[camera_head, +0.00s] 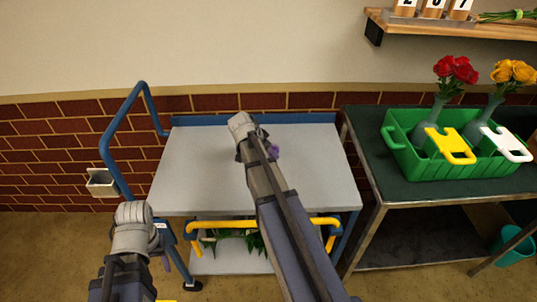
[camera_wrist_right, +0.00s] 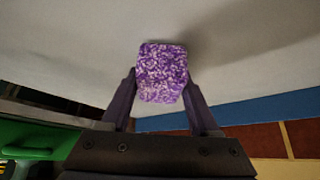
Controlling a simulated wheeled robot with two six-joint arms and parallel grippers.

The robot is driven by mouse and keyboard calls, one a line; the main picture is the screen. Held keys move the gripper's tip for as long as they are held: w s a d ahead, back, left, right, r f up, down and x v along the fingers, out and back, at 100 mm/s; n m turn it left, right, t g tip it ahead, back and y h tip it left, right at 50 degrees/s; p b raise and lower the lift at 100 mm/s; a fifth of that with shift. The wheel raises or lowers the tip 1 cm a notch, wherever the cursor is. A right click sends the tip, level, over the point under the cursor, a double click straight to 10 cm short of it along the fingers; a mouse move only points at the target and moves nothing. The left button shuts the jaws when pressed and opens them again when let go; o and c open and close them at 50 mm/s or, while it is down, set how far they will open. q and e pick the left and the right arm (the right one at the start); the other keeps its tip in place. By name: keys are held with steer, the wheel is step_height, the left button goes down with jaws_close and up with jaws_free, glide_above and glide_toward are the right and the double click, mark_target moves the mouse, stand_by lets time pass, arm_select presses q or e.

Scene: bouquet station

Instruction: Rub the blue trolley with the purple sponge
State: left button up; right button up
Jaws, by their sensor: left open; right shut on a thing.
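The blue trolley (camera_head: 200,180) has a pale grey top, a blue back edge and a blue push handle at its left. The purple sponge (camera_wrist_right: 161,62) is speckled with white and sits between the fingers of my right gripper (camera_wrist_right: 160,78), which is shut on it. In the head view only a bit of the sponge (camera_head: 275,151) shows beside my right wrist, over the top's middle. The sponge is at or close above the top; I cannot tell if they touch. My left gripper (camera_head: 166,258) is open and empty near the trolley's front left corner, partly hidden by its wrist.
A green crate (camera_head: 420,165) with vases of red and yellow flowers stands on the dark table at the right. Yellow handles and green leaves show on the trolley's lower shelf. A brick wall is behind the trolley. Most of its top is bare.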

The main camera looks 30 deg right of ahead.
step_height(320, 180, up, 6)
steer(key=p, duration=0.6)
stand_by(0.4)
steer(key=shift+r+p, duration=1.5)
steer(key=shift+r, duration=0.05)
steer(key=shift+r, duration=0.1)
